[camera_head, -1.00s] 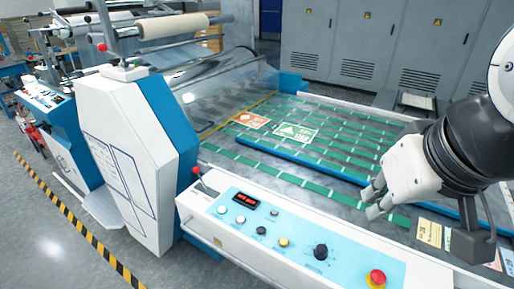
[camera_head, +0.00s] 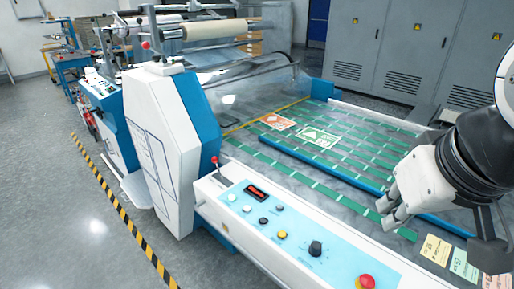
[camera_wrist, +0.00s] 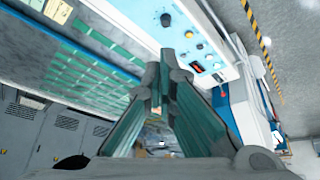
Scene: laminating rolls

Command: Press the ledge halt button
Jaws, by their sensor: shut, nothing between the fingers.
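A red mushroom-head button (camera_head: 367,282) sits on the light-blue panel of the white control ledge (camera_head: 330,268), at the bottom edge of the head view. It is on the near right end of the panel, past a black knob (camera_head: 315,248). My gripper (camera_head: 388,212) is above the machine bed, behind and a little right of the button in the picture, and apart from it. Its fingers are shut and empty. In the wrist view the closed fingertips (camera_wrist: 166,68) show in the middle, with the black knob (camera_wrist: 166,18) beyond them. The red button does not show there.
A yellow button (camera_head: 282,234), several small buttons and a red display (camera_head: 257,190) share the panel. A red-tipped lever (camera_head: 214,160) rises at its left end. The bed has green strips and a blue rail (camera_head: 330,170). Grey cabinets (camera_head: 400,50) stand behind.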

